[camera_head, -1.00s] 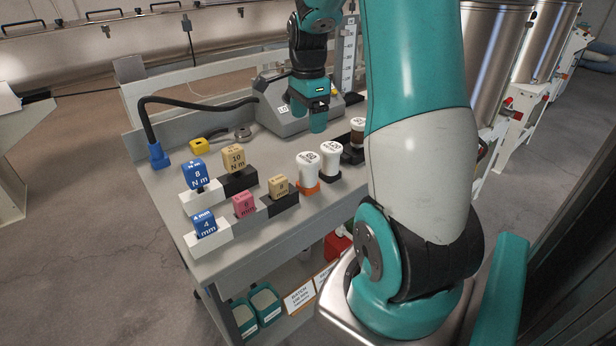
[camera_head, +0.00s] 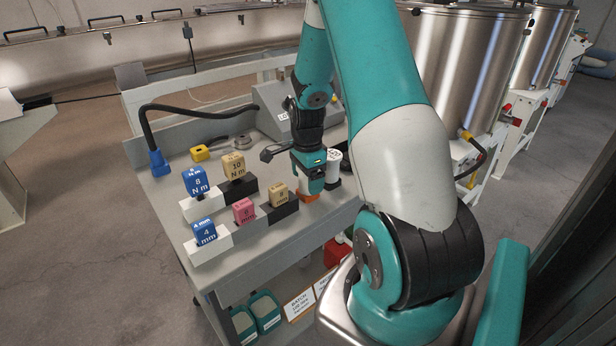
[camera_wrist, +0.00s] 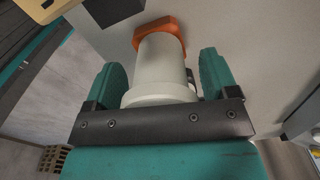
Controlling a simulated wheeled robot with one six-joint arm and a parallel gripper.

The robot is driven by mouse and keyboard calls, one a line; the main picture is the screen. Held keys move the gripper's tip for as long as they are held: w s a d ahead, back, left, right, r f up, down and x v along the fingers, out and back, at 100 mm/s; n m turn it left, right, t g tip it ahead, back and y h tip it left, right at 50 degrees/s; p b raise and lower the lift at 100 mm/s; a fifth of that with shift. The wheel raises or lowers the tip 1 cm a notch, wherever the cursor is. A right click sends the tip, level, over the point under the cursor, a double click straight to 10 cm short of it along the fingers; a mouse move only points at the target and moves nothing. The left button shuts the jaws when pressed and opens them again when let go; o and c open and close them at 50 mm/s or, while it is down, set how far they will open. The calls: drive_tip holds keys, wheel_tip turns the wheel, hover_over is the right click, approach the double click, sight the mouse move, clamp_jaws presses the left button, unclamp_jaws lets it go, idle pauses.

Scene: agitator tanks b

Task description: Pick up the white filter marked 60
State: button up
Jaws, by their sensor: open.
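The white filter with an orange base stands upright on the bench. In the wrist view the filter (camera_wrist: 162,72) lies between my two teal fingers, its orange base (camera_wrist: 160,33) beyond them. A gap shows beside the fingers, so they are not closed on it. In the head view my gripper (camera_head: 308,182) is open and lowered over this filter, hiding most of it; the orange base (camera_head: 309,198) shows below. Its number is hidden now; in the earlier head view its top marking looks like 60. A second white filter (camera_head: 333,168) stands just right of my gripper.
Left of my gripper are a tan block (camera_head: 278,194) and a pink block (camera_head: 244,211) in holders. Blue blocks (camera_head: 196,181) and another tan block (camera_head: 233,165) stand further left. A grey device (camera_head: 271,122) sits behind on the bench (camera_head: 170,199).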

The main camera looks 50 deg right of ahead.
drive_tip(key=shift+f, duration=0.1)
drive_tip(key=shift+c, duration=0.5)
drive_tip(key=c, duration=0.7)
drive_tip(key=shift+c, duration=0.2)
